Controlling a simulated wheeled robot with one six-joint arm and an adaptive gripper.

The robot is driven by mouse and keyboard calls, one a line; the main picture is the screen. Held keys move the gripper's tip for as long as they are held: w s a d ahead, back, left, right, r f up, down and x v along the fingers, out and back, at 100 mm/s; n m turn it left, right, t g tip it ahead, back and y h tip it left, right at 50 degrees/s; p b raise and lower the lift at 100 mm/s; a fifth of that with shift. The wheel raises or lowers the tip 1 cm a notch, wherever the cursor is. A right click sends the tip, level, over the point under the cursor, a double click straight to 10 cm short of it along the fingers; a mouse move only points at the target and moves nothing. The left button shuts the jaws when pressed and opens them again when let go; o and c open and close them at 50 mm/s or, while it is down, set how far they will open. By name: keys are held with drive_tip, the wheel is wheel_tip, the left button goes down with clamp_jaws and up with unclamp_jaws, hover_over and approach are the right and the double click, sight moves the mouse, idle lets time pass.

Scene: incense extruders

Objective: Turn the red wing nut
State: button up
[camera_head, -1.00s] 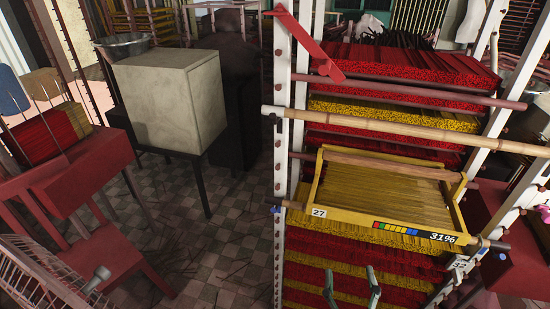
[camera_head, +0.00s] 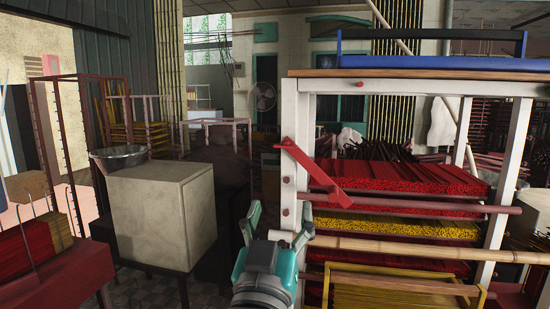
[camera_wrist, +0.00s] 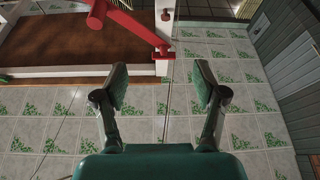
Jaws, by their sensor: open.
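A red lever-like piece (camera_head: 315,172) is fixed to the left white post of the rack and slants down to the right. In the wrist view a red bar (camera_wrist: 135,24) runs to a small red piece (camera_wrist: 164,51) on a white post. I cannot tell for sure which red part is the wing nut. My gripper (camera_head: 280,213) is in front of the left post, below the lever. It is open and empty. In the wrist view my gripper (camera_wrist: 160,84) has its fingers spread, with the small red piece above and between the fingertips, apart from them.
The white rack post (camera_head: 289,190) stands behind my gripper. A bamboo pole (camera_head: 390,247) crosses the rack just right of it. A beige box (camera_head: 160,215) stands to the left. A blue-railed frame (camera_head: 430,61) lies on top.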

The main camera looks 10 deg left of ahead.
sight(284, 149)
drive_tip(key=shift+m+h, duration=0.4)
drive_tip(key=shift+m, duration=0.2)
drive_tip(key=w+r, duration=0.2)
drive_tip(key=w, duration=0.1)
drive_tip(key=w+r, duration=0.3)
drive_tip(key=w+a+r, duration=0.1)
drive_tip(key=w+r, duration=0.2)
drive_tip(key=shift+w+r, duration=0.1)
drive_tip(key=c, duration=1.1)
